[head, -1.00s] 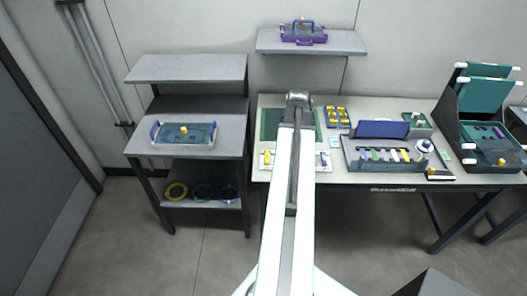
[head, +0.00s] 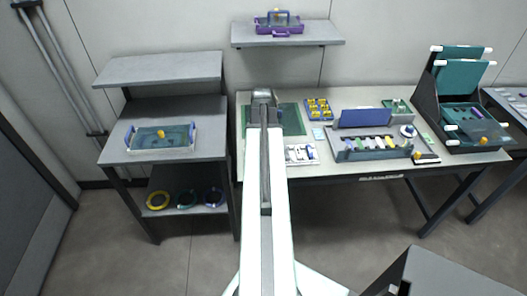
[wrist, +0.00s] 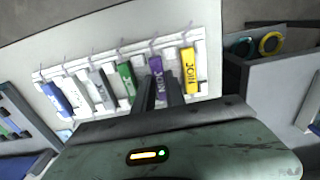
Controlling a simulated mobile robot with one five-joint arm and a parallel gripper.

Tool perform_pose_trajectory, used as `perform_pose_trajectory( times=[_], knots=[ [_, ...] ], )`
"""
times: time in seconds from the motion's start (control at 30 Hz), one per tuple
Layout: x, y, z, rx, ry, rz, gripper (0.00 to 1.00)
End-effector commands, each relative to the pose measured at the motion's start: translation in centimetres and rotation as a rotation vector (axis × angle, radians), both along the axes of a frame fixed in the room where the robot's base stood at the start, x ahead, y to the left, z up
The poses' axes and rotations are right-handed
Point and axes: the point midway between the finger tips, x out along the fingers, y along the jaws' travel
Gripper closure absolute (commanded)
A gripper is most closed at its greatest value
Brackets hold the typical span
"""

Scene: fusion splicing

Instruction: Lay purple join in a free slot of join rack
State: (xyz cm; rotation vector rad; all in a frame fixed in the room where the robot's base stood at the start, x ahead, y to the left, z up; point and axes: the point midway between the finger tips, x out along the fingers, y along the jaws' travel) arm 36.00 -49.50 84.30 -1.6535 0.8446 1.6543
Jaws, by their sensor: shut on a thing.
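The purple join (wrist: 156,66) is between the fingertips of my gripper (wrist: 161,84) in the wrist view. My gripper is shut on it. The white join rack (wrist: 79,69) lies beneath. The purple join lines up with the rack between the green join (wrist: 126,77) and the yellow join (wrist: 188,70). I cannot tell whether it touches the slot floor. Grey joins (wrist: 101,90) and a blue join (wrist: 56,97) lie farther left in the rack. In the head view part of the join rack (head: 300,161) shows right of my arm, which hides its left end and my gripper.
A grey tray (head: 350,155) with several coloured pieces stands right on the worktable (head: 345,99). A teal stand (head: 443,85) is farther right. A shelf unit (head: 205,106) at left holds a clear tray (head: 161,140) and coloured rings (head: 158,200).

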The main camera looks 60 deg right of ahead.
Motion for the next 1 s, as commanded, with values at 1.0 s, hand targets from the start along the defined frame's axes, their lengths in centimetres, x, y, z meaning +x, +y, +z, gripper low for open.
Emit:
perform_pose_trajectory(
  times=[1.0],
  knots=[
    [-0.1,-0.1,8.8,0.0,0.0,-0.002,0.63]
  ],
)
